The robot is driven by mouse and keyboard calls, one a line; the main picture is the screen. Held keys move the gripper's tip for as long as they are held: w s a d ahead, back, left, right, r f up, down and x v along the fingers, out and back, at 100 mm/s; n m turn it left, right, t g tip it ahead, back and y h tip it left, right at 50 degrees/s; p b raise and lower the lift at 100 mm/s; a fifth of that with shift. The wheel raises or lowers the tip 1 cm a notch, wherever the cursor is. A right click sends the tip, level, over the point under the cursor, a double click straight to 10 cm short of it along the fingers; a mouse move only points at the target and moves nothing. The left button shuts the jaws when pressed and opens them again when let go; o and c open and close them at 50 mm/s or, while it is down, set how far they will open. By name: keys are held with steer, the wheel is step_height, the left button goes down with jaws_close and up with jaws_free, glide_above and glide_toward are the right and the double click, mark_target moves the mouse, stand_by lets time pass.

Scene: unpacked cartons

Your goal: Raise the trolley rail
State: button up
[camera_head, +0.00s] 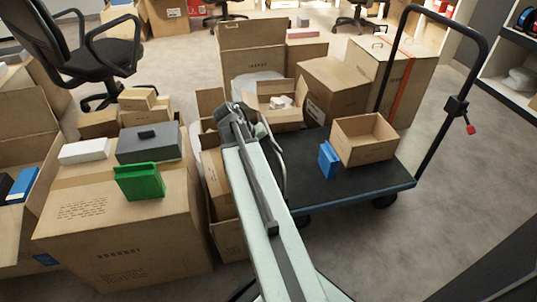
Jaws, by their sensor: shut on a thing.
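The trolley (310,180) has a dark flat deck with a blue edge and stands right of my arm. Its grey tubular rail (280,165) stands at the deck's left end and curves up toward my gripper. My gripper (232,112) is at the upper left part of this rail, shut on it. The arm hides part of the rail and the exact contact at the fingers. A tall black push handle (488,60) with a red-tipped clamp rises at the trolley's right end.
An open carton (366,140) and a blue box (328,160) stand on the deck. Cartons crowd behind the trolley and left of my arm. Grey floor (440,215) is free at right.

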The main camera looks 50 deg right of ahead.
steer(key=shift+f, duration=0.1)
steer(key=shift+w+a, duration=0.1)
steer(key=p+v, duration=0.6)
steer(key=v, duration=0.1)
steer(key=shift+r, duration=0.4)
steer(key=shift+a, duration=0.1)
